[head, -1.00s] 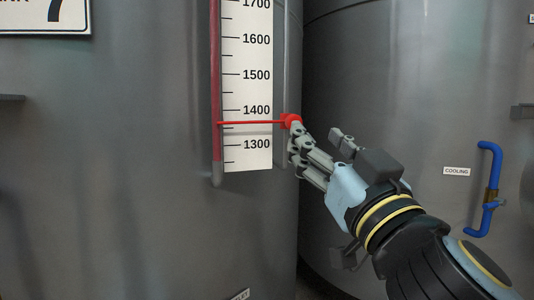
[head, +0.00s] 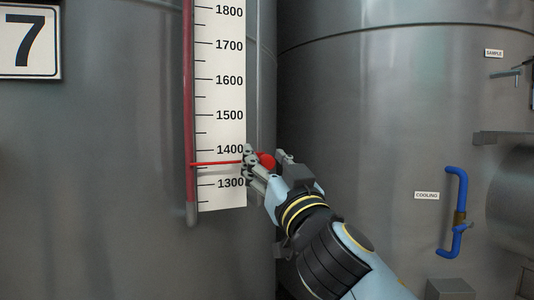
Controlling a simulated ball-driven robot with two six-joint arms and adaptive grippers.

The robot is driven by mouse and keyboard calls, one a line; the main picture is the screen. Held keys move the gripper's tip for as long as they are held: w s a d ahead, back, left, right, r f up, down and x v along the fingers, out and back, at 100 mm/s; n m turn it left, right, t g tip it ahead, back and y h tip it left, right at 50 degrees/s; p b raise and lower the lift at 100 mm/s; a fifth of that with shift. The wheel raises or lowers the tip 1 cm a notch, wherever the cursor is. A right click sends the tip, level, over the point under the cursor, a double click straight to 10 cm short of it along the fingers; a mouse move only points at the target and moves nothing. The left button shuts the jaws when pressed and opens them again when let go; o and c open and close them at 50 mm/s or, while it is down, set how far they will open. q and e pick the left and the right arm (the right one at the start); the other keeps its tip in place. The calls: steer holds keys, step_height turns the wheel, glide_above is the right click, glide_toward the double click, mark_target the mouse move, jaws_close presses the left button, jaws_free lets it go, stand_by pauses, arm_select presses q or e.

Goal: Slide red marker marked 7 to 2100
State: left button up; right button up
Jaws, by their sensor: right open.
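The red marker has a round knob (head: 266,161) and a thin red pointer (head: 215,163) that crosses the white scale (head: 219,120). The pointer lies a little below the 1400 mark, between 1300 and 1400. The scale shows numbers from 1300 up to 1800; 2100 is out of view. A sign with a 7 (head: 24,41) is on the same tank at upper left. My right gripper (head: 264,162) is open, its fingers on either side of the knob. Whether they touch the knob I cannot tell. My left gripper is not in view.
A red-filled sight tube (head: 188,110) runs along the scale's left edge, and a thin rail (head: 259,70) runs to its right. A second tank (head: 370,120) stands at right with a blue pipe handle (head: 456,212) and a cooling label (head: 426,195).

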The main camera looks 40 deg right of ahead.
steer(key=shift+c, duration=0.2)
jaws_close()
steer(key=shift+w, duration=0.15)
stand_by(0.4)
